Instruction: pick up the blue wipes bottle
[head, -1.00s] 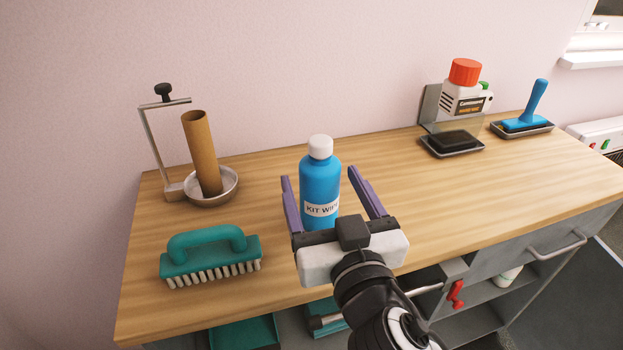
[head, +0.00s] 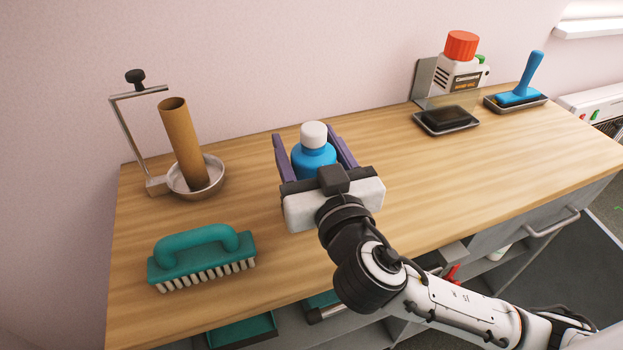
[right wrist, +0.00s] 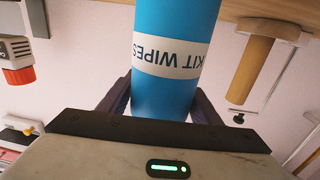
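The blue wipes bottle (head: 313,160) has a white cap and stands upright on the wooden worktop. Its lower part is hidden behind my right gripper in the head view. My right gripper (head: 308,143) is open, with one purple finger on each side of the bottle. In the right wrist view, the bottle (right wrist: 168,85) with its white label appears upside down between the fingers (right wrist: 160,98), close to the palm. My left gripper is not in view.
A teal brush (head: 202,258) lies at the front left. A cardboard tube (head: 184,145) leans in a metal bowl (head: 214,186) behind it. A red-capped white container (head: 459,75), a dark tray (head: 446,122) and a blue-handled tool (head: 524,85) are at the back right. The worktop's middle right (head: 440,170) is clear.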

